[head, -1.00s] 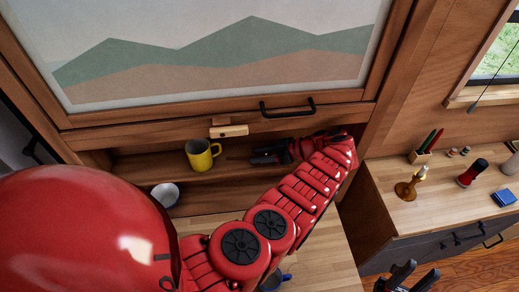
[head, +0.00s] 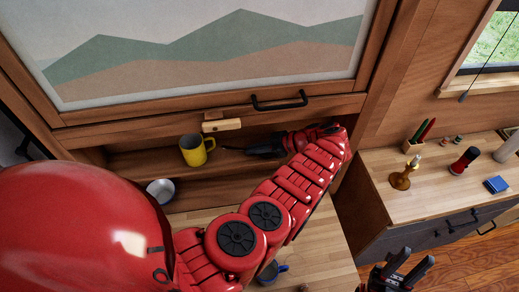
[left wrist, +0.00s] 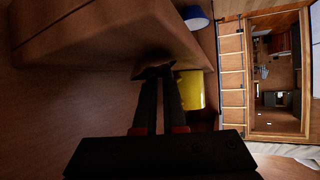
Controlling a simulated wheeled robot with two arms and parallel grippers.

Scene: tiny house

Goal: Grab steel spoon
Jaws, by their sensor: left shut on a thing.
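My left gripper (head: 262,150) reaches into the wooden shelf from the right, with its fingers together. A thin dark thing, which seems to be the steel spoon (head: 231,148), sticks out to the left of the fingertips, close to the yellow mug (head: 196,150). In the left wrist view, the left gripper (left wrist: 156,78) is shut on this thing, and a small dark part of the spoon (left wrist: 152,70) shows at the tips. Most of the spoon is hidden or in shadow. My right gripper (head: 405,268) is low at the right, its fingers apart and empty.
A white bowl or cup (head: 160,191) stands on the lower left. A blue mug (head: 271,272) is partly hidden behind my arm. A side counter (head: 430,190) at the right holds a candlestick (head: 404,176) and a blue box (head: 496,184). The shelf's wooden walls are close around the left gripper.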

